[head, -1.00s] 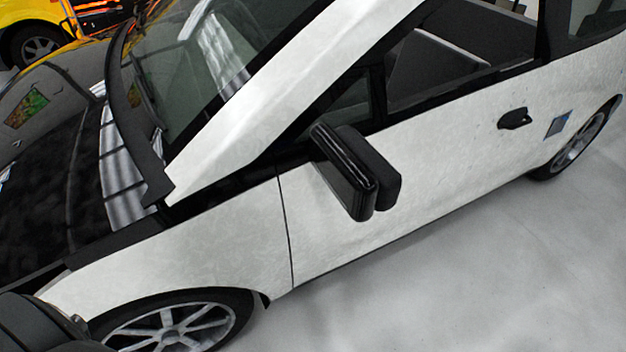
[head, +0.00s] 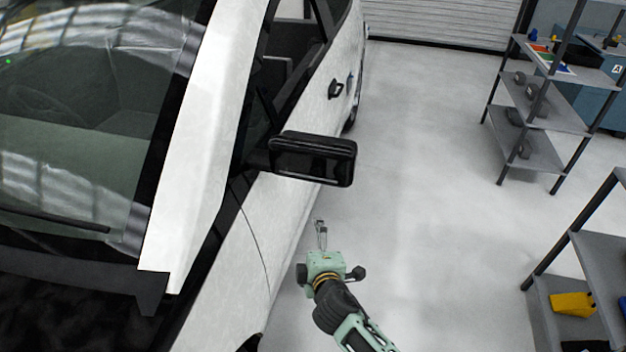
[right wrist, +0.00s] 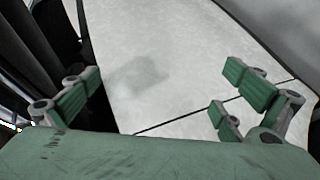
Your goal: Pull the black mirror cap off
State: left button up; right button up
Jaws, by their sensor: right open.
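The black side mirror with its glossy black cap (head: 315,158) sticks out from the white car's door in the head view. The cap is on the mirror. My right gripper (head: 320,228) is below the mirror in the head view, beside the white door and apart from the cap. In the right wrist view my right gripper (right wrist: 160,92) is open, its green finger pads wide apart with nothing between them. A dark part at the left edge there cannot be clearly identified. My left gripper is out of view.
The white car (head: 207,150) fills the left side. Grey floor (head: 425,130) is clear to the right of the mirror. A grey shelf rack (head: 545,120) stands at the back right, and another shelf (head: 600,250) holds a yellow bin (head: 572,304).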

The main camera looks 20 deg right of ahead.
aim_at(312, 168)
jog(key=r+t, duration=0.1)
jog(key=r, duration=0.5)
jog(key=w+r+t+h, duration=0.1)
jog(key=r, duration=0.6)
jog(key=w+d+r+n+t, duration=0.1)
jog(key=r+t, duration=0.1)
jog(key=r, duration=0.4)
jog(key=shift+w+r, duration=0.1)
jog(key=shift+r, duration=0.05)
jog(key=shift+w+r+h+p, duration=0.2)
jog(key=shift+r+h+p, duration=0.1)
jog(key=shift+h+p, duration=0.1)
jog(key=p+x, duration=0.1)
jog(key=x, duration=0.5)
jog(key=shift+a+f, duration=0.1)
jog(key=shift+w, duration=0.45)
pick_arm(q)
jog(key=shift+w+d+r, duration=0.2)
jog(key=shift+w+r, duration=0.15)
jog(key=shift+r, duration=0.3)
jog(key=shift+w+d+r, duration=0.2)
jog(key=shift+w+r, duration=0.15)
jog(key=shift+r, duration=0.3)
pick_arm(e)
jog(key=shift+w, duration=0.1)
jog(key=shift+c, duration=0.3)
